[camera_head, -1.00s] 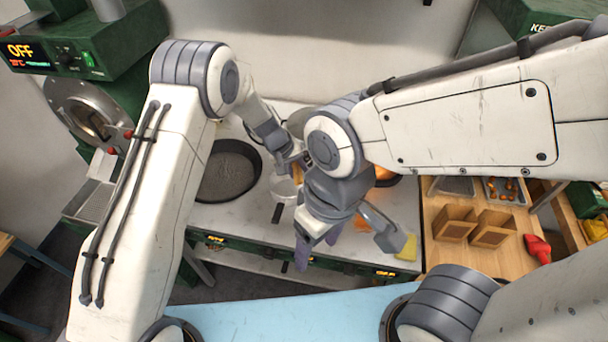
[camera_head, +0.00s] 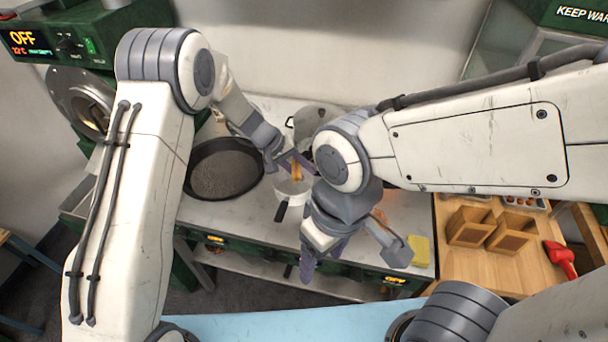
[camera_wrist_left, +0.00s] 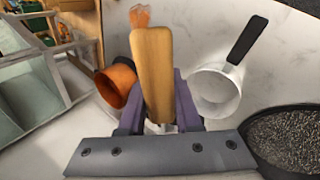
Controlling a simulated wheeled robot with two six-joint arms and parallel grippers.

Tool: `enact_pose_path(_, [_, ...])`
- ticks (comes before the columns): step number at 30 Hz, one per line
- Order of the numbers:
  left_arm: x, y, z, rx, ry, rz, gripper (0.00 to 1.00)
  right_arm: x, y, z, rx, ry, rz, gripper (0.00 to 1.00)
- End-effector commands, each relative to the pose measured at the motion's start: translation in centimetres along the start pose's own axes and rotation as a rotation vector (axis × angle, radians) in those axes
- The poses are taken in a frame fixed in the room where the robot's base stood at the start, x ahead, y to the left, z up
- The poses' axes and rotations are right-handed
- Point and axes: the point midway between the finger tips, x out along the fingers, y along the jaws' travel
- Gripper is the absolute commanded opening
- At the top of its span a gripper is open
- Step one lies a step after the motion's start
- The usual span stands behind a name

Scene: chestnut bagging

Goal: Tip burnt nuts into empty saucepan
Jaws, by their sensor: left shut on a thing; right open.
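My left gripper (camera_head: 290,163) is shut on a long tan wooden piece (camera_wrist_left: 153,75), which stands upright between its purple fingers in the left wrist view. The far end of this piece is partly hidden in the head view. A pale saucepan (camera_wrist_left: 214,92) with a black handle stands just right of the gripper in the left wrist view. Its inside looks bare. In the head view this saucepan (camera_head: 291,188) lies just below the left gripper. My right gripper (camera_head: 352,258) is open and empty over the counter's front edge. I cannot make out any burnt nuts.
A wide black pan (camera_head: 223,169) of dark grains sits left of the saucepan. An orange vessel (camera_wrist_left: 118,84) stands on its other side. A grey metal pot (camera_head: 310,120) is behind. A yellow sponge (camera_head: 418,251), wooden boxes (camera_head: 470,226) and a red object (camera_head: 561,258) are at right.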

Motion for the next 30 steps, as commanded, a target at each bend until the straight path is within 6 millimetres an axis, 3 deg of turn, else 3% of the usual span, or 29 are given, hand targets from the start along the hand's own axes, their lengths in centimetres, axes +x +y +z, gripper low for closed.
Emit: enact_pose_path(30, [-0.4, -2.5, -0.1, -0.001, 0.004, 0.326, 0.00, 7.5, 0.5, 0.4, 0.011, 0.000, 0.000, 0.68])
